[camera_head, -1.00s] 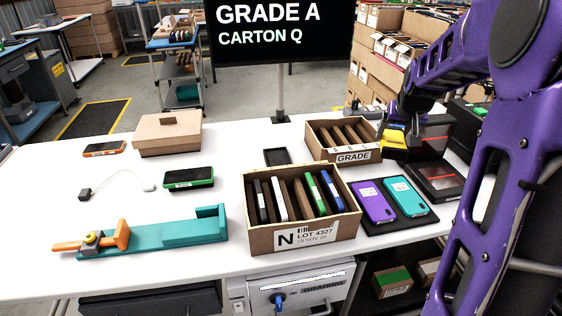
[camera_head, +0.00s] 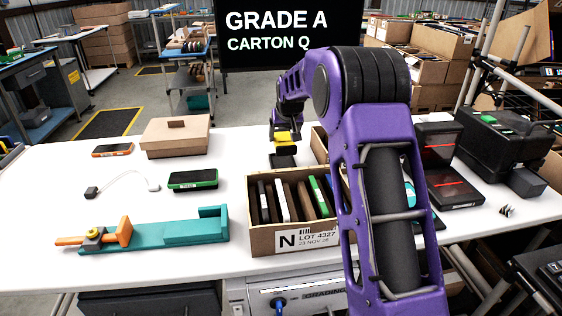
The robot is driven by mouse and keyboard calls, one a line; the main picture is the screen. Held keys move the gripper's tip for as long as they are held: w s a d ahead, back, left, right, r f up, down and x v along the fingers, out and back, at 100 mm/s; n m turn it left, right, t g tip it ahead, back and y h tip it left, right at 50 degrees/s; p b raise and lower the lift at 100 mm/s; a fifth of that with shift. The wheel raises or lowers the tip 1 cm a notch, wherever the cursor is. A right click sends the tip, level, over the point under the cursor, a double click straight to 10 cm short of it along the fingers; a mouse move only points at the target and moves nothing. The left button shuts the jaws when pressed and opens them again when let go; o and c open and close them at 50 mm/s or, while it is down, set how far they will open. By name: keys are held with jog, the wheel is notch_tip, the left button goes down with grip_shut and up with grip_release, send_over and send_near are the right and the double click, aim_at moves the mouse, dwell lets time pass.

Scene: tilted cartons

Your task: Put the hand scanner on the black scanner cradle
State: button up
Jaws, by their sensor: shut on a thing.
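The yellow and black hand scanner (camera_head: 285,138) is at the back middle of the white table. My gripper (camera_head: 284,128) is shut on it from above. The black scanner cradle (camera_head: 282,161) lies on the table directly below the scanner, behind the lot carton. The scanner's dark lower part is close over the cradle. I cannot tell whether they touch. My purple arm reaches in from the right and leaves the scanner in view.
The open lot carton (camera_head: 290,240) with several upright devices stands in front of the cradle. The GRADE carton (camera_head: 319,143) is mostly hidden behind my arm. A green phone (camera_head: 193,180), a closed brown box (camera_head: 176,137) and a teal fixture (camera_head: 170,236) lie left.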

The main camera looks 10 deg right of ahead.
notch_tip(320, 180, down, 7)
jog(key=shift+f+b, duration=0.2)
jog(key=shift+b, duration=0.15)
jog(key=shift+f, duration=0.1)
jog(key=shift+f, duration=0.15)
jog(key=o, duration=1)
jog(key=shift+o, duration=0.2)
jog(key=shift+s+r, duration=0.1)
jog(key=shift+r, duration=0.4)
jog(key=v, duration=1.1)
jog(key=shift+s+r+p, duration=0.15)
jog(key=shift+p, duration=0.25)
